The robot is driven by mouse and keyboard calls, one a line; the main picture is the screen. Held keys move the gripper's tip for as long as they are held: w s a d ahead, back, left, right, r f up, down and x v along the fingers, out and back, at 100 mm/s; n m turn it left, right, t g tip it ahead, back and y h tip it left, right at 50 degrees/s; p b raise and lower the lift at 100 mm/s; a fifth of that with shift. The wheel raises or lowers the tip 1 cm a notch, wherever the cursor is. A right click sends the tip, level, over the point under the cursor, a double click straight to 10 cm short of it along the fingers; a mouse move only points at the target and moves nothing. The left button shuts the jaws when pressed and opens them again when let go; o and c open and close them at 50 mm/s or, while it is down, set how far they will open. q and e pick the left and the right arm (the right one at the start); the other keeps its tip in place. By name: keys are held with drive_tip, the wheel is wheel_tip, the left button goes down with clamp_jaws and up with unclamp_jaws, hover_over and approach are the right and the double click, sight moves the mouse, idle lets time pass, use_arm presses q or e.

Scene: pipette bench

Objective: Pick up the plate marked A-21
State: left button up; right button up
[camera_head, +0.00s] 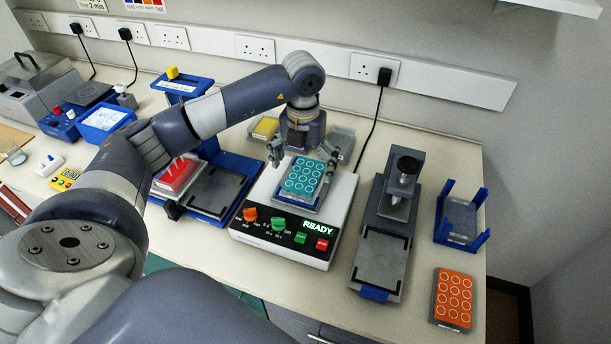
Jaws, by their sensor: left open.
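A teal plate with white rings (303,178) sits on top of a white machine (265,230) whose display reads READY. My left gripper (302,163) is over this plate, pointing down. Its fingers are open, one near each side of the plate's far half; I cannot tell whether they touch it. An orange plate with white rings (453,300) lies on the bench at the front right, clear of my arm. The marking A-21 is not legible on any plate from here. My right gripper is not in view.
A grey press-like device (383,255) stands right of the white machine. A blue-ended holder (461,218) is at the far right. A blue unit with a red block (178,174) stands to the left. A black cable (372,128) hangs behind.

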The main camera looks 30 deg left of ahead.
sight(302, 181)
use_arm(q)
drive_tip(key=f, duration=0.1)
drive_tip(key=f+p, duration=0.2)
drive_tip(key=f, duration=0.1)
drive_tip(key=shift+s+a, duration=0.15)
drive_tip(key=shift+s, duration=0.1)
drive_tip(key=shift+w+f, duration=0.15)
drive_tip(key=shift+f, duration=0.2)
drive_tip(key=c, duration=1.2)
drive_tip(key=shift+c, duration=0.5)
